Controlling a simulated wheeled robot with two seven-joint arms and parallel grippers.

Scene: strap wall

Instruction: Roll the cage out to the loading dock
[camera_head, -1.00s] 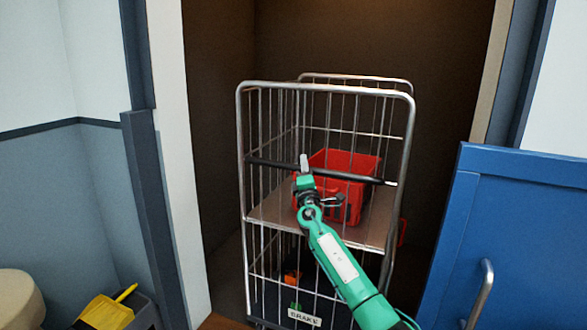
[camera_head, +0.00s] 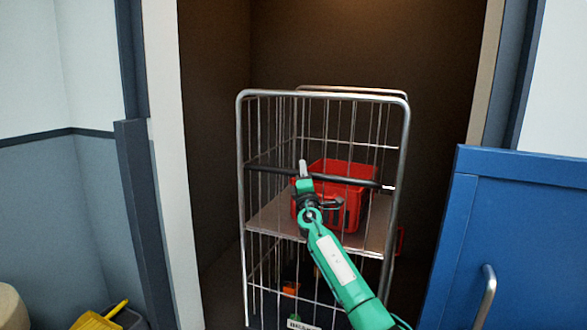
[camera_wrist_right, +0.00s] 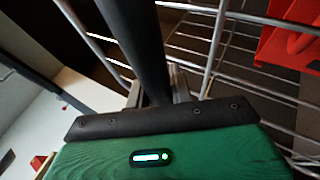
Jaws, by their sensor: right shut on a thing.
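The wire roll cage (camera_head: 240,130) stands upright in a dark doorway recess in the head view. Its black push bar (camera_head: 270,170) runs across the near side. My right gripper (camera_head: 303,172) is shut on this bar, left of its middle. In the right wrist view the black bar (camera_wrist_right: 135,40) runs into the jaws. A red crate (camera_head: 345,170) sits on the cage's shelf, and a corner of it shows in the wrist view (camera_wrist_right: 290,40). The cage's wheels are out of view. My left gripper is not in view.
A pale door frame (camera_head: 165,150) stands left of the cage. A blue door (camera_head: 520,240) with a metal handle stands close on the right. A yellow object (camera_head: 95,320) and a pale round thing (camera_head: 12,310) are at the lower left.

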